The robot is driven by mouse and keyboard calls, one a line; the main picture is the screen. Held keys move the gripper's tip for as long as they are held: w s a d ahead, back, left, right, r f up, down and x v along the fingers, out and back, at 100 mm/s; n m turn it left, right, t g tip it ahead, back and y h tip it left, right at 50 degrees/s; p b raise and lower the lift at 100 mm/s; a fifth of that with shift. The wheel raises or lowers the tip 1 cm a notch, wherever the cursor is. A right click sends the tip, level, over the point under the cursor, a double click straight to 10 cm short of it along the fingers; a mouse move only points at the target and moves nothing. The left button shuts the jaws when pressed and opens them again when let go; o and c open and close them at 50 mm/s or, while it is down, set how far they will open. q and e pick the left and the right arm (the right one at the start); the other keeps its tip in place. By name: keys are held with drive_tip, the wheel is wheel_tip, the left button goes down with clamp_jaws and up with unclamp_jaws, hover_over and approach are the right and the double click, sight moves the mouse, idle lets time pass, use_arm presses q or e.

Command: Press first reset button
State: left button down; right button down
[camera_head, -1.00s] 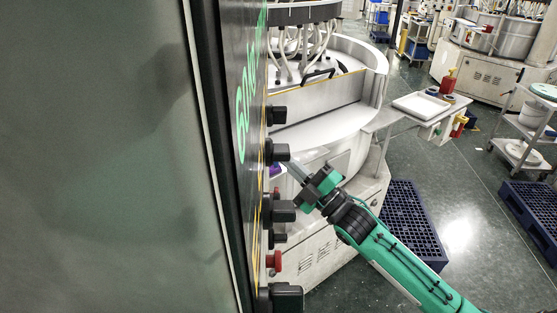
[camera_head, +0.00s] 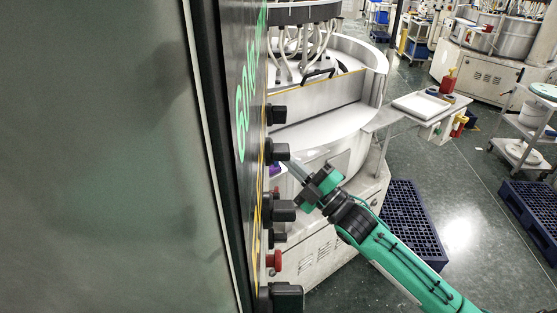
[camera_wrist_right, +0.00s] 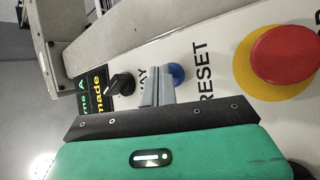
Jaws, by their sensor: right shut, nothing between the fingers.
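The blue reset button (camera_wrist_right: 176,72) sits on a light panel beside the printed word RESET in the right wrist view. It is partly hidden behind the fingers of my right gripper (camera_wrist_right: 157,78). The fingers are shut and empty, with their tips right at the button; I cannot tell whether they touch it. In the head view my right gripper (camera_head: 287,164) reaches from the lower right to the control panel, seen nearly edge-on. A small purple-blue spot (camera_head: 275,170) shows just below its tips. My left gripper is not in view.
A red mushroom button (camera_wrist_right: 285,54) on a yellow disc and a black knob (camera_wrist_right: 122,84) flank the fingers. In the head view several black switches (camera_head: 283,211) and a red button (camera_head: 273,260) jut from the panel. A round machine (camera_head: 330,115) stands behind.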

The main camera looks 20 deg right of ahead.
drive_tip(key=shift+s+d, duration=0.2)
drive_tip(key=shift+d, duration=0.25)
drive_tip(key=shift+s+d+b, duration=0.15)
drive_tip(key=shift+s+d, duration=0.15)
drive_tip(key=shift+d, duration=0.5)
drive_tip(key=shift+s+d+b, duration=0.2)
drive_tip(key=shift+s+d, duration=0.05)
drive_tip(key=shift+d, duration=0.5)
drive_tip(key=shift+s+d+b, duration=0.15)
drive_tip(key=shift+s+d, duration=0.15)
drive_tip(key=shift+d, duration=0.5)
